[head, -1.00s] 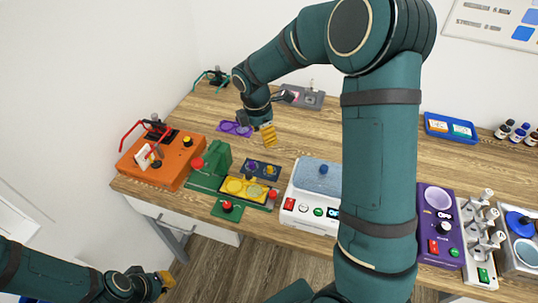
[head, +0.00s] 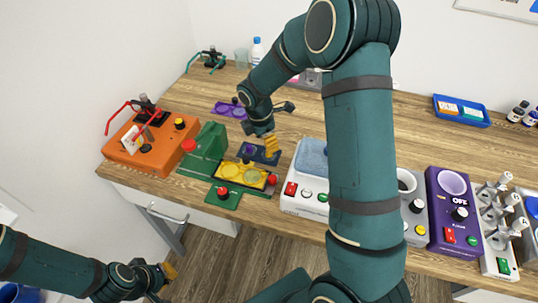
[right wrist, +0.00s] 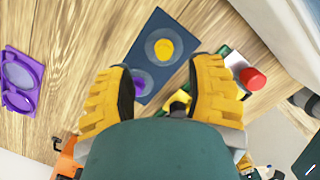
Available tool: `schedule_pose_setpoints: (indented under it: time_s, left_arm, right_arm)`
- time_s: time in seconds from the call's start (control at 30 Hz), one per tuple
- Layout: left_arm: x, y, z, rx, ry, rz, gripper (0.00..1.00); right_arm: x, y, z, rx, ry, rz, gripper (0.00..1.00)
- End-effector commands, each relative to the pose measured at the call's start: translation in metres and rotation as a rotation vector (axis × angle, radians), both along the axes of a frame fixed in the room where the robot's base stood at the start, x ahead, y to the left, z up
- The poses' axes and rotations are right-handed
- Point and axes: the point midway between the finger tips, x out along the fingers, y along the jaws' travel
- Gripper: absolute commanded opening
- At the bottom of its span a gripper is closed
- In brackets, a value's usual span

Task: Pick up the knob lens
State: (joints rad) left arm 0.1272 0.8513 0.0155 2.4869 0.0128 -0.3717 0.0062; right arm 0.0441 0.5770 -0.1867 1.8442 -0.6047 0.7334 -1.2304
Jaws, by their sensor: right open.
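A dark blue plate (head: 272,158) lies on the table and carries two round lenses with knobs. The purple knob lens (head: 249,150) shows beside my right gripper (head: 271,145) in the head view. In the right wrist view, the yellow knob lens (right wrist: 163,48) sits on the dark blue plate (right wrist: 172,25), beyond the fingertips. The purple knob lens (right wrist: 140,82) is partly hidden by a finger there. My right gripper (right wrist: 161,95) is open and empty above the plate. My left gripper (head: 168,271) is low at the left, off the table; its opening is unclear.
A green device (head: 207,148) with red buttons and a yellow two-ring plate (head: 229,171) stand close by. An orange box (head: 160,150) is left. A purple plate (head: 230,109) lies behind. A white box (head: 300,203) is right. Bare wood lies behind the plate.

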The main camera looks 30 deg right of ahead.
Motion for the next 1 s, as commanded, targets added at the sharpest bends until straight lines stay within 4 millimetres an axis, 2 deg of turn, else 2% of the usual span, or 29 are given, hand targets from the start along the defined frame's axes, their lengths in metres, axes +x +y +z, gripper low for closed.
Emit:
schedule_pose_setpoints:
  time_s: [0.13,0.43,0.77,0.8,0.83,0.9,0.97,1.0]
  left_arm:
    - [-0.001,0.0,-0.002,0.0,0.001,0.0,0.0]
    - [-0.002,0.0,-0.007,-0.002,0.006,-0.004,0.0]
    - [-0.003,0.0,-0.007,-0.002,0.006,-0.004,0.0]
    - [-0.003,0.0,-0.007,-0.002,0.006,-0.004,0.0]
    - [-0.003,0.0,-0.007,-0.002,0.006,-0.004,0.0]
    - [-0.003,0.0,-0.007,-0.002,0.006,-0.004,0.0]
    - [-0.003,0.0,-0.007,-0.002,0.006,-0.004,0.0]
    - [-0.003,0.0,-0.007,-0.002,0.006,-0.004,0.0]
  right_arm:
    - [-0.002,-0.001,-0.01,0.0,0.001,0.0,0.53]
    - [-0.005,-0.007,-0.049,0.0,0.001,0.0,0.53]
    - [-0.005,-0.008,-0.053,0.0,-0.001,-0.001,0.52]
    - [-0.005,-0.008,-0.053,0.0,-0.001,-0.001,0.38]
    - [-0.005,-0.008,-0.053,0.0,-0.001,-0.001,0.29]
    - [-0.005,-0.008,-0.053,0.0,-0.001,-0.001,0.17]
    - [-0.005,-0.008,-0.053,0.0,-0.001,-0.001,0.0]
    - [-0.005,-0.008,-0.053,0.0,-0.001,-0.001,0.0]
